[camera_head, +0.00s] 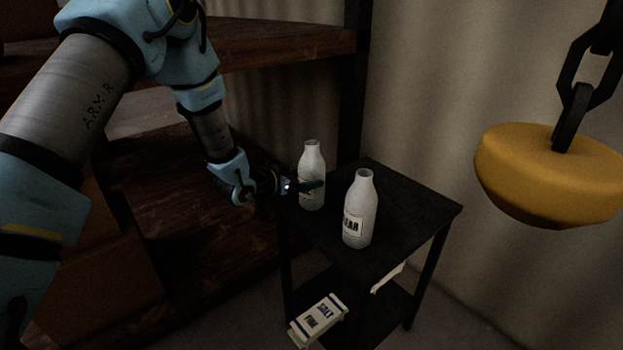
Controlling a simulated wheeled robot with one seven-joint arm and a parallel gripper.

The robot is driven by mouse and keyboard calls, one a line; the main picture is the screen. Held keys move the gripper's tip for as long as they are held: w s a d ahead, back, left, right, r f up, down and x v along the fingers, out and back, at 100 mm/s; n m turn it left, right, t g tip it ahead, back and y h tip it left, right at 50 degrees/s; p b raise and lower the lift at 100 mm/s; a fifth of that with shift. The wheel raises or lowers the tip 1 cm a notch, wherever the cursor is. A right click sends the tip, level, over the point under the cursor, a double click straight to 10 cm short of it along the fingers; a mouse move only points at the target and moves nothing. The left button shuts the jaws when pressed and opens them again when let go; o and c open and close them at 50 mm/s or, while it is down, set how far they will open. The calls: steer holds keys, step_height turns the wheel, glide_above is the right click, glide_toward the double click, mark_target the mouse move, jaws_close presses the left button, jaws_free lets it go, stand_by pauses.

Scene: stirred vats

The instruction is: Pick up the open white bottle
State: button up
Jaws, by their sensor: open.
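Two white bottles stand upright on a small black table. The rear-left bottle (312,160) has a label partly hidden by my gripper. The front-right bottle (361,198) shows a white label with dark letters, partly turned away. I see no clear cap on either bottle, and cannot tell for certain which is the open one. My gripper (306,187) is open and level with the lower half of the rear-left bottle. One dark finger crosses in front of that bottle. I cannot tell whether it touches the bottle.
The black table (420,205) has free room at its right and back. A white packet (318,318) lies on its lower shelf. A yellow weight (550,180) hangs on a black chain (575,110) at the right. Wooden shelving (280,42) stands behind my arm.

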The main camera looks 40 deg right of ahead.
mark_target(309, 145)
steer(key=p+x, duration=0.1)
steer(key=x, duration=0.3)
steer(key=shift+c, duration=0.4)
steer(key=c, duration=1.2)
steer(key=shift+c, duration=0.2)
steer(key=shift+r, duration=0.15)
step_height(309, 145, up, 10)
steer(key=shift+f+b, duration=0.1)
steer(key=shift+b, duration=0.85)
